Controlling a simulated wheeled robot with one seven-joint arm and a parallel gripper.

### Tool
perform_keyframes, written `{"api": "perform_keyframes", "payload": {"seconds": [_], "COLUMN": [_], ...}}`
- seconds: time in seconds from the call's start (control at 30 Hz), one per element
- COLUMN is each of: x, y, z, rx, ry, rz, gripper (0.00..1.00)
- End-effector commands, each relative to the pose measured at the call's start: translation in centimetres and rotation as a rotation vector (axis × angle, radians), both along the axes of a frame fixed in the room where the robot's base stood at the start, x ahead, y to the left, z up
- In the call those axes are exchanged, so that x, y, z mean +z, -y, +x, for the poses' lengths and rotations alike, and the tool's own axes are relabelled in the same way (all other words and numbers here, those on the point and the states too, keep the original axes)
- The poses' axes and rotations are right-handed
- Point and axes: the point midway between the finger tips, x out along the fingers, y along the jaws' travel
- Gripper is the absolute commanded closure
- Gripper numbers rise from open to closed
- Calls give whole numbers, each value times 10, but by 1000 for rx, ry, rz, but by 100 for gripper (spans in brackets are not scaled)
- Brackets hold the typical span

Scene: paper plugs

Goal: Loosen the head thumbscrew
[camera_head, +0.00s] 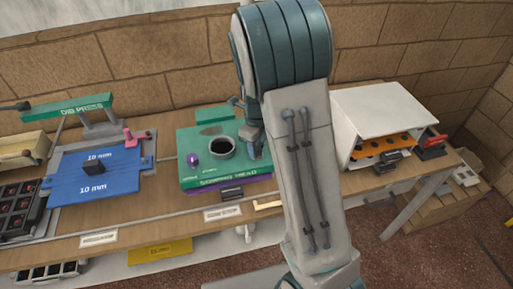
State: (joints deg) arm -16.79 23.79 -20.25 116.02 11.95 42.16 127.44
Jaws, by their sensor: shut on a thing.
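The green head block (225,181) sits on the bench, with a purple layer under it and a lettered front edge that I cannot read surely. It has a round dark-mouthed cup (222,149) in its top and a purple knob (193,160) at its left. My gripper (256,151) points down at the right part of the block, right of the cup. It is shut on a small part there, which I take to be the head thumbscrew. My fingers and arm hide that part, so I cannot see its turn or height.
A blue plate (96,187) marked 10 mm lies under the green press arm (68,109) at the left. A white open-fronted box (390,105) with an orange rack stands right of my arm. Dark trays (18,205) fill the left end. The bench's front strip is mostly clear.

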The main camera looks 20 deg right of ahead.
Motion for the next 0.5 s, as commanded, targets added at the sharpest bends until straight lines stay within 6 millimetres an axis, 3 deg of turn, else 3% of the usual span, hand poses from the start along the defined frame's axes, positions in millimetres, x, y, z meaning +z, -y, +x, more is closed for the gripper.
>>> {"api": "perform_keyframes", "payload": {"seconds": [0.5], "x": [-1], "y": [0], "z": [0], "rx": [639], "ry": [2], "rz": [1], "gripper": [90]}}
